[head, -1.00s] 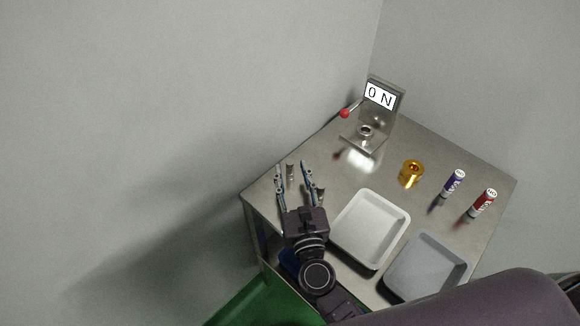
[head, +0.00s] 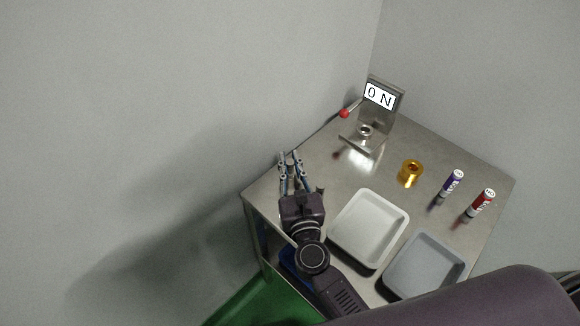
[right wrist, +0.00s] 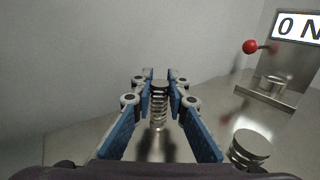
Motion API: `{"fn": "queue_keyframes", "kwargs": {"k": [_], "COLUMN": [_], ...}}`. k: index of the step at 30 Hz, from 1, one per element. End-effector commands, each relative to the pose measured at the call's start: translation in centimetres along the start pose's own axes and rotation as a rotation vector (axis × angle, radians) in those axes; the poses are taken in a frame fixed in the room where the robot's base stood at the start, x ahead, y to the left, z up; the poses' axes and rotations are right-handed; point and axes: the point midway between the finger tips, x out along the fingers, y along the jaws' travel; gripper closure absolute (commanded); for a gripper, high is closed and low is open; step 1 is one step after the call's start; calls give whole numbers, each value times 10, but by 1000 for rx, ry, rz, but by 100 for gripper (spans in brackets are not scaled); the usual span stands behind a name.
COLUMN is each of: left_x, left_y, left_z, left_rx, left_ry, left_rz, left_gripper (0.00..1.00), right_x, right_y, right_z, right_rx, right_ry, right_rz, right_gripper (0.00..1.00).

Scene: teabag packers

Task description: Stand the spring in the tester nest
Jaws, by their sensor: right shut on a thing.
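The right gripper (head: 290,156) is over the left corner of the steel table, closed around a small upright metal spring. In the right wrist view this spring (right wrist: 159,108) stands between the blue-lined fingers (right wrist: 160,82), its coils and flat top visible. I cannot tell whether its foot touches the table. The tester (head: 379,112) stands at the back of the table with its round nest (head: 365,131) empty. The nest (right wrist: 273,85) also shows at the upper right of the wrist view. The left gripper is out of view.
The tester has a red-knobbed lever (head: 344,113) and a display reading 0 N.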

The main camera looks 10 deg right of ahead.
Motion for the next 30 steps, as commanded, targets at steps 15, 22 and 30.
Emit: {"fn": "queue_keyframes", "kwargs": {"k": [15,22,30], "left_x": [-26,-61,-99], "left_y": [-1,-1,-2], "left_z": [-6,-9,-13], "left_rx": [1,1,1], "left_ry": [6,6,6], "left_rz": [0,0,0], "left_gripper": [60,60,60], "right_x": [0,0,0], "right_y": [0,0,0], "right_z": [46,99,151], "right_rx": [4,4,1], "right_ry": [-1,-1,-2], "right_rz": [-2,-2,0], "right_gripper": [100,100,100]}}
